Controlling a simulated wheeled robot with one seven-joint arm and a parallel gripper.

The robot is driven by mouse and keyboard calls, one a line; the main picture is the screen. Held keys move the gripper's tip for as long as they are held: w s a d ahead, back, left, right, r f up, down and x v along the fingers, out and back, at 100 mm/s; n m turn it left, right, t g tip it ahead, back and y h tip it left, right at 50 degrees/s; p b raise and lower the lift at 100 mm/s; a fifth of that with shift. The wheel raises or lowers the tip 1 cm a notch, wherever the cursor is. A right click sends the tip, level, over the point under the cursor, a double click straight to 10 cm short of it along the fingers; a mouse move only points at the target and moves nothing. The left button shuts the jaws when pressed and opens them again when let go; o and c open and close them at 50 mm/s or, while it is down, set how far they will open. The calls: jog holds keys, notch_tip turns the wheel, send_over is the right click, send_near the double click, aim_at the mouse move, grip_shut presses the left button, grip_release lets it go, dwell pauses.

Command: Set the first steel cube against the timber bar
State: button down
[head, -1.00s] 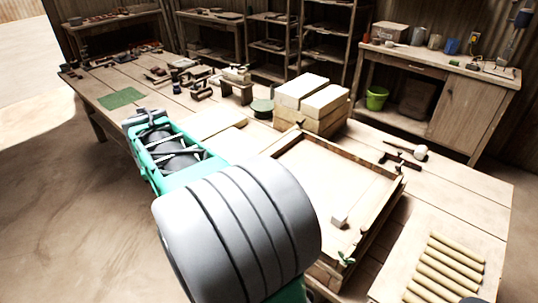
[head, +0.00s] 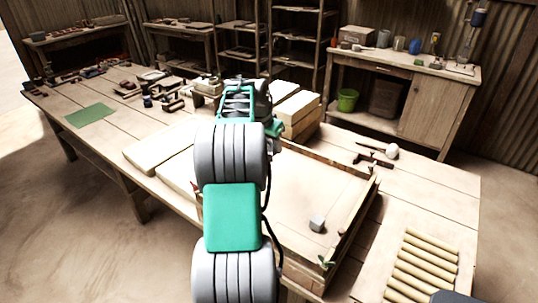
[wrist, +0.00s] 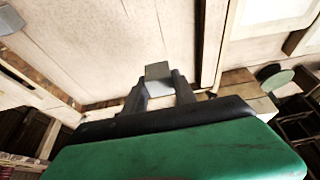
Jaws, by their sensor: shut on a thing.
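My gripper (wrist: 159,86) is shut on a steel cube (wrist: 158,71), whose grey face shows between the two fingers in the wrist view. In the head view my arm hides the gripper and that cube. A second grey cube (head: 316,224) sits on the pale tray floor near the right front corner. A grey cube at the upper left edge of the wrist view (wrist: 10,19) looks like the same one. A long wooden strip (wrist: 214,42) runs to the right of the held cube, apart from it; I cannot tell whether it is the timber bar or the tray's side.
The tray's wooden rim (head: 357,217) bounds the right side. Pale boards (head: 158,146) lie left of the tray, and stacked blocks (head: 300,112) stand behind it. A rack of round rods (head: 425,262) is at the right front. The tray floor between is bare.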

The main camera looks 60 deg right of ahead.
jog(key=p, duration=0.2)
send_near(271, 159)
jog(key=shift+s+d+f, duration=0.4)
jog(key=shift+d+f, duration=0.35)
jog(key=shift+d, duration=0.1)
jog(key=shift+w+d+f+p, duration=0.2)
jog(key=shift+f+p, duration=0.15)
jog(key=shift+f, duration=1.6)
jog(key=shift+f, duration=0.15)
jog(key=c, duration=1.5)
grip_release()
jog(key=shift+f, duration=0.15)
jog(key=shift+o, duration=1.1)
